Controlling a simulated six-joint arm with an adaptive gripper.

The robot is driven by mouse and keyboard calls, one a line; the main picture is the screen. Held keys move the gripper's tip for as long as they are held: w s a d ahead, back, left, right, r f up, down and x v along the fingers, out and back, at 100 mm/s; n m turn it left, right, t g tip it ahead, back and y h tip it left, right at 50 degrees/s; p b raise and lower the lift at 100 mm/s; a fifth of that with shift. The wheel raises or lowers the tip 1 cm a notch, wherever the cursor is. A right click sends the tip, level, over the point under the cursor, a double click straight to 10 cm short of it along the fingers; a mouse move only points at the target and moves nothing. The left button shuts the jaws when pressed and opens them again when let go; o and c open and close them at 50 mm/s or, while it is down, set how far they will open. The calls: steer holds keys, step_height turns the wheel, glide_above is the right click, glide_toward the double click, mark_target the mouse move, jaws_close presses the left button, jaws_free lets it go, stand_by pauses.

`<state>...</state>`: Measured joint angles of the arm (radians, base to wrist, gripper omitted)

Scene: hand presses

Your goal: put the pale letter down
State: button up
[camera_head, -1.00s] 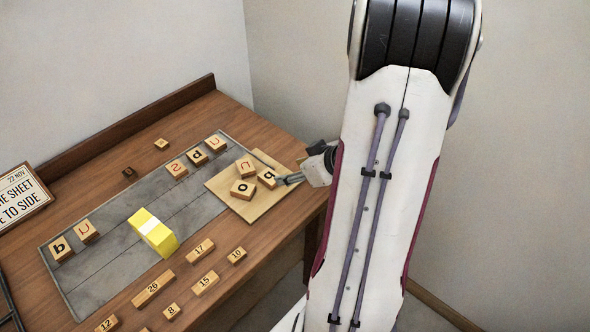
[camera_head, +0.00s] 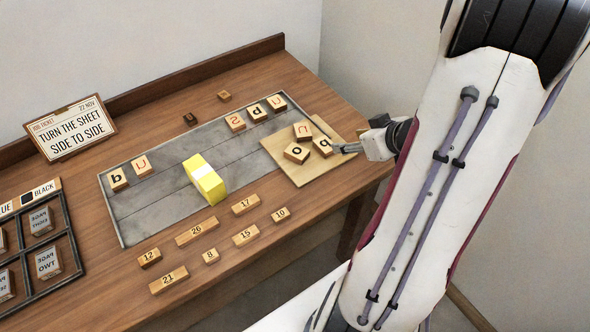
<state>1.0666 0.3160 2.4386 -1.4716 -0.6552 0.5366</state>
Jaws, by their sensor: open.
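Several pale wooden letter blocks are in view, and I cannot tell which one is the pale letter. Three lie on a pale wooden tray (camera_head: 304,178): a red-letter block (camera_head: 303,130), a block with a black "o" (camera_head: 296,153) and a block with a black "q"-like letter (camera_head: 322,147). My gripper (camera_head: 340,149) is open, low over the tray's right side, beside the "q" block. Its fingers are small here, and I cannot tell whether they touch that block. More letter blocks stand on the grey slab (camera_head: 170,201): two at its left end and three along its far right edge.
A yellow block with a white band (camera_head: 205,180) stands mid-slab. Numbered wooden blocks (camera_head: 197,232) lie along the table's front. Two small blocks (camera_head: 190,119) lie behind the slab. A job ticket sign (camera_head: 70,128) and a dark compartment rack (camera_head: 62,225) are at left.

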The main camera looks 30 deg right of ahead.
steer(key=w+a+r+m+g+h, duration=0.1)
steer(key=a+r+h, duration=0.2)
steer(key=r, duration=0.5)
steer(key=w+a+r+g+h, duration=0.1)
steer(key=a+r+h, duration=0.1)
steer(key=r, duration=0.5)
steer(key=s+a+r+y, duration=0.1)
steer(key=s+a, duration=0.3)
steer(key=a, duration=0.4)
steer(key=s+a+r+g+y, duration=0.1)
steer(key=s+a+y, duration=0.1)
steer(key=s+a, duration=0.3)
steer(key=s+a+r+n+y, duration=0.1)
steer(key=s+a, duration=0.4)
steer(key=a, duration=0.5)
steer(key=shift+a+y, duration=0.35)
steer(key=shift+y, duration=0.35)
